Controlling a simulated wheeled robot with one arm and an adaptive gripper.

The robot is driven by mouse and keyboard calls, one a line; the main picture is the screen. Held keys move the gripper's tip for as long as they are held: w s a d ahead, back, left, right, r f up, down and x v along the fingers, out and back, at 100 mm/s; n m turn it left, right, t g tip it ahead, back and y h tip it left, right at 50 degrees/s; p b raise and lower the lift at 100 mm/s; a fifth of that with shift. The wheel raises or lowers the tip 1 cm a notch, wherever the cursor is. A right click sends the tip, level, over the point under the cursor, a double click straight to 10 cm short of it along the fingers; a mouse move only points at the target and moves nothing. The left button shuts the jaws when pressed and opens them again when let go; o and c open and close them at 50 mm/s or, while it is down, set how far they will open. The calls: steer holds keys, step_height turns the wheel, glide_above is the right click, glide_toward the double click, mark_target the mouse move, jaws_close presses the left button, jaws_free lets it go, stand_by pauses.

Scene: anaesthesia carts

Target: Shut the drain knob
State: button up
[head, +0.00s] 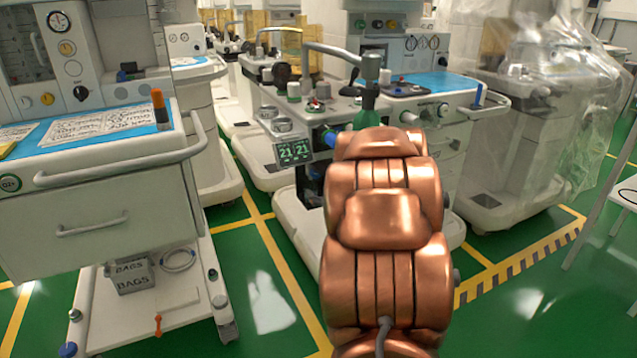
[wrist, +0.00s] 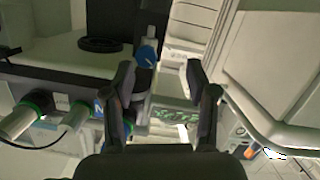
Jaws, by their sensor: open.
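A small blue knob (wrist: 147,56) on a pale stem shows in the wrist view, a little beyond the gap between my fingertips and left of its middle. I take it to be the drain knob, though no readable label marks it. A blue part (head: 330,138) shows at the front of the middle cart in the head view, beside my arm; I cannot tell if it is the same knob. My gripper (wrist: 158,76) is open, with nothing between its fingers. In the head view my copper arm hides the gripper.
The middle cart has a green "21 21" display (head: 295,151) and a push rail (head: 483,103). A left cart (head: 115,200) with a drawer stands close by. A plastic-covered machine (head: 540,110) stands at right. Green floor (head: 265,295) is clear between the carts.

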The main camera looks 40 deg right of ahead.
mark_target(317, 175)
steer(key=w+d+t+b, duration=0.1)
steer(key=w+d, duration=0.1)
steer(key=w+d+t+b, duration=0.1)
steer(key=w+b, duration=0.1)
steer(key=shift+w+d+r+t+y, duration=0.1)
steer(key=shift+w+d+t+y, duration=0.1)
steer(key=shift+d+t+y, duration=0.15)
steer(key=shift+x, duration=0.8)
steer(key=shift+r, duration=0.15)
steer(key=shift+c, duration=0.3)
jaws_close()
